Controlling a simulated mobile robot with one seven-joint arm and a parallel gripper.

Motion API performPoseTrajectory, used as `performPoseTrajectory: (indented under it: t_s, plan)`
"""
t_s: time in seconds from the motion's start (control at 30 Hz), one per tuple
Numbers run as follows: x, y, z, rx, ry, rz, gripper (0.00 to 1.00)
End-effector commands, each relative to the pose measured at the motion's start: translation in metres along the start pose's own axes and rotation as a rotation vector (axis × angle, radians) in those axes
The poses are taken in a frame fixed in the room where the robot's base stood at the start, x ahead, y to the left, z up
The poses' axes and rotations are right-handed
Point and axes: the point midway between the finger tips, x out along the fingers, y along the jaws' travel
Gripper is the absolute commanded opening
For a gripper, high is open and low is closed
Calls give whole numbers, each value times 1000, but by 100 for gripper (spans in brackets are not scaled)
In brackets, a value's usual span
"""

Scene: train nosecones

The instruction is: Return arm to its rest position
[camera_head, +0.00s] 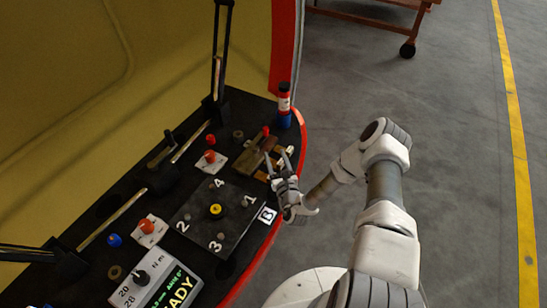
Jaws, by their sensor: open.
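My white and grey arm (385,190) rises from the lower right, bends at an elbow on the right and reaches left. My gripper (279,163) is at the right edge of the dark work surface (190,255), over or beside a brown-yellow block (253,158). Its two thin fingers are spread and point up and away. I see nothing held between them. I cannot tell whether the fingers touch the block.
A black plate (235,235) marked 1 to 4 lies below my gripper. A red and blue bottle (284,106) stands behind it. A torque display (155,285) is at lower left. A wheeled cart (385,20) stands far back. The grey floor (460,150) on the right is clear.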

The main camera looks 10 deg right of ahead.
Motion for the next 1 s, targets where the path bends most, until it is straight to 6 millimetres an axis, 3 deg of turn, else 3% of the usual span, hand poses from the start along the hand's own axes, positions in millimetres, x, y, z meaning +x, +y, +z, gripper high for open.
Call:
performPoseTrajectory:
  t_s: [0.77, 0.87, 1.0]
  plan:
    - [1, -1, 3, -2, -5, 9, 57]
    - [6, 6, 19, -17, -32, 56, 57]
    - [18, 29, 72, -71, -118, 215, 57]
